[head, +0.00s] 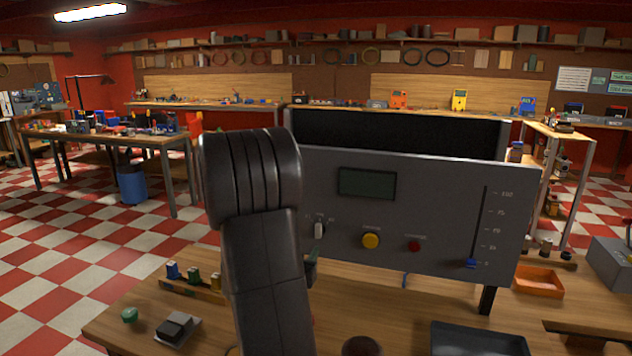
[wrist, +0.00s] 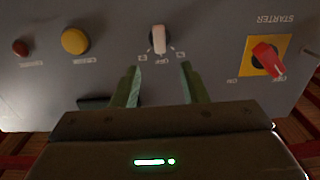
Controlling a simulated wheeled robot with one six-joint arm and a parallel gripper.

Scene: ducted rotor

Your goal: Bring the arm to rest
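My arm (head: 258,225) rises in front of the grey control panel (head: 440,200) in the head view and hides part of it. My gripper (wrist: 161,68) is open and empty in the wrist view, its two green fingers pointing at the panel. The white selector switch (wrist: 158,40) lies just beyond the gap between the fingertips; I see no contact. The switch also shows in the head view (head: 318,230), just right of my arm. Most of my gripper is hidden behind my arm there.
The panel carries a yellow button (head: 371,241), a red button (head: 414,246), a dark display (head: 367,184) and a blue slider (head: 471,263) at its scale's bottom. A red starter knob (wrist: 268,58) shows in the wrist view. An orange tray (head: 538,281) and black tray (head: 480,340) are on the bench.

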